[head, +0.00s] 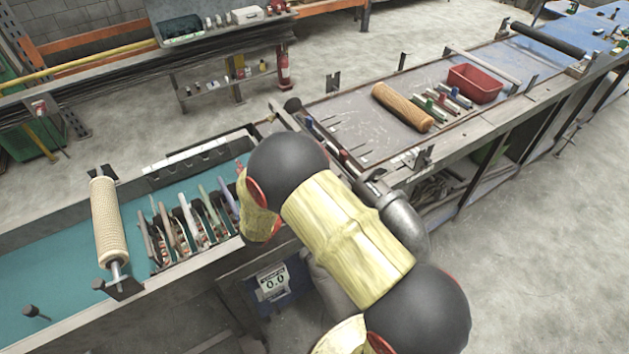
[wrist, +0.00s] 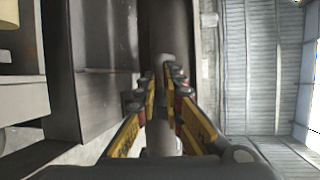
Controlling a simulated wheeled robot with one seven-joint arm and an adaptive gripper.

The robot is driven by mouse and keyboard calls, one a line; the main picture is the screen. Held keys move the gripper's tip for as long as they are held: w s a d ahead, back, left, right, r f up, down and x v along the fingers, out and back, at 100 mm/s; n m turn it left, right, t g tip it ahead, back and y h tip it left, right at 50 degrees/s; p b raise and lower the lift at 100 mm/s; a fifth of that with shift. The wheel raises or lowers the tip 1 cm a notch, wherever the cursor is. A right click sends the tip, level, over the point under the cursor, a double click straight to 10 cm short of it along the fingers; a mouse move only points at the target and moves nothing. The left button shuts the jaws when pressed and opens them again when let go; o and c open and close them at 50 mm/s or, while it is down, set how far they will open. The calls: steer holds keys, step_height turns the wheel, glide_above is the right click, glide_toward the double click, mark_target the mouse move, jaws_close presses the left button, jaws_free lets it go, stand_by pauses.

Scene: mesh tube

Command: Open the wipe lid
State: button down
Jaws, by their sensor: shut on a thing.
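My gripper (wrist: 164,78) shows in the wrist view, its yellow and black fingers drawn close together at the tips. They are shut on a narrow grey part (wrist: 164,61) with a rounded end; I cannot tell what it belongs to. A wide dark grey surface, like a tube or panel, stands just beyond the tips. In the head view my own arm hides the gripper and whatever it holds, beside the bench in the middle. I cannot make out a wipe lid in either view.
A teal bench (head: 120,232) at left holds a wrapped roller (head: 108,222) and a row of upright tools. The further bench carries a tan roll (head: 402,107) and a red bin (head: 475,83). A fire extinguisher (head: 282,70) stands behind.

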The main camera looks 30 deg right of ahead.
steer(key=shift+d+r+y+p, duration=0.25)
steer(key=shift+r+p, duration=0.35)
steer(key=shift+p, duration=0.65)
steer(key=shift+d+r+y+p, duration=0.25)
steer(key=shift+r+p, duration=0.35)
steer(key=shift+p, duration=0.6)
steer(key=shift+m, duration=0.3)
steer(key=c, duration=2)
jaws_free()
steer(key=shift+o, duration=0.4)
steer(key=v, duration=1.2)
steer(key=shift+w, duration=0.1)
